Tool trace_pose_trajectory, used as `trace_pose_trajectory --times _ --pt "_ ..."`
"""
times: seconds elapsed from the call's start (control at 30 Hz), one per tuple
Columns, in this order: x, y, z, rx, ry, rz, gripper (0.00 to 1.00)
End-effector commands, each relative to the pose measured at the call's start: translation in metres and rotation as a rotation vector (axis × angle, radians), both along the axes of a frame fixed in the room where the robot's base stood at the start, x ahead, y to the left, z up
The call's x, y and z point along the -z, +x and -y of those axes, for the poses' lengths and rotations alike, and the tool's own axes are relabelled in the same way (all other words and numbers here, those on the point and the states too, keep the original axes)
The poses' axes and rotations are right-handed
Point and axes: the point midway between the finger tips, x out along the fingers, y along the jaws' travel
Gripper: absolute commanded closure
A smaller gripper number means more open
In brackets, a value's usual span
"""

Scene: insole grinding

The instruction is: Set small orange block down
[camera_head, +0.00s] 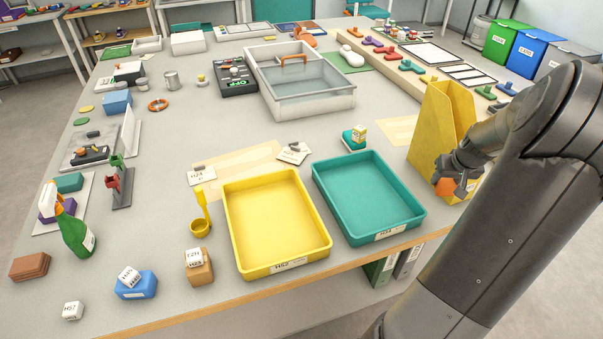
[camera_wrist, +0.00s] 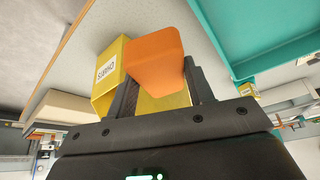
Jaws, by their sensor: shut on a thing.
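The small orange block (camera_wrist: 154,60) is between the fingers of my gripper (camera_wrist: 158,92) in the wrist view. In the head view the orange block (camera_head: 444,186) shows low in front of the yellow magazine holder (camera_head: 428,138), with my gripper (camera_head: 458,182) around it from the right. My gripper is shut on the block. The yellow holder also shows right behind the block in the wrist view (camera_wrist: 103,92), with a label on its side. I cannot tell whether the block touches the holder or the table.
A teal tray (camera_head: 418,218) and a yellow tray (camera_head: 325,243) stand at the table's front edge, left of my gripper. A small teal block with a yellow-and-white piece (camera_head: 354,137) stands behind the teal tray. The table (camera_head: 215,130) has free room left of centre.

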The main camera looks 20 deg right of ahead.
Motion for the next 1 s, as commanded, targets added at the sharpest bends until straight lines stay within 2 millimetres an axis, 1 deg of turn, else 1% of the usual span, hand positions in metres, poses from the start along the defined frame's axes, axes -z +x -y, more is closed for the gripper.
trace_pose_trajectory --times 0.03,0.17,0.2,0.37,0.5,0.57,0.67,0.7,0.77,0.8,0.87,0.9,1.0 --pt "0.0 0.021 -0.012 -0.042 -0.001 0.001 0.74" --pt "-0.001 0.064 -0.041 -0.134 0.001 0.002 0.74" --pt "-0.001 0.078 -0.051 -0.162 0.001 0.002 0.74" --pt "-0.001 0.127 -0.094 -0.272 0.002 0.003 0.74" --pt "-0.002 0.166 -0.137 -0.371 0.002 0.002 0.74" --pt "-0.001 0.181 -0.157 -0.413 0.002 0.001 0.74" --pt "-0.002 0.206 -0.191 -0.484 0.001 0.002 0.74" --pt "-0.002 0.216 -0.206 -0.512 0.001 0.002 0.74" --pt "-0.002 0.229 -0.227 -0.554 0.0 0.0 0.74" --pt "-0.001 0.237 -0.243 -0.581 0.001 0.0 0.74" --pt "-0.001 0.249 -0.267 -0.624 0.0 0.0 0.74" --pt "-0.002 0.256 -0.282 -0.651 0.0 0.001 0.74" --pt "-0.002 0.27 -0.317 -0.713 -0.001 0.0 0.74"
